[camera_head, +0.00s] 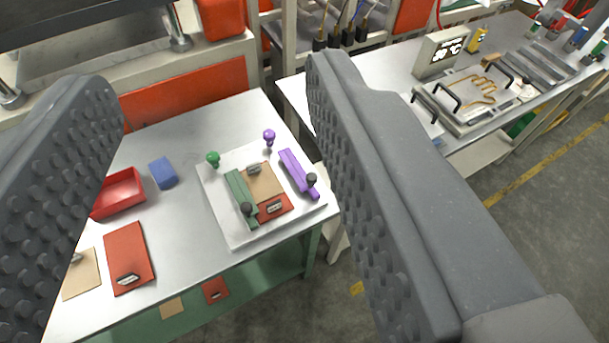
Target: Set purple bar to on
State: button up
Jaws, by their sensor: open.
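The purple bar (293,168) lies on the right side of a white square plate (236,229) on the metal table. It slants from upper left to lower right, with a black knob (312,179) near its lower end. A purple knob (269,137) stands just beyond its upper end. A green bar (238,190) with a black knob lies to its left, and a green knob (213,158) stands beyond that. Tan and red panels with small labels lie between the bars; their text is unreadable. My gripper (215,105) is open and empty, its two grey fingers framing the plate from above, apart from the bar.
A red tray (118,192), a blue block (162,173), a red plate (128,257) and a tan plate (81,274) lie left of the white plate. A second bench (465,150) with a display and heating fixture stands at right. Open floor lies at lower right.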

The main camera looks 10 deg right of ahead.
aim_at(299, 169)
jog(key=z, duration=2.05)
jog(key=k, duration=0.5)
jog(key=u, duration=1.6)
jog(key=i, duration=0.9)
jog(key=z, duration=0.1)
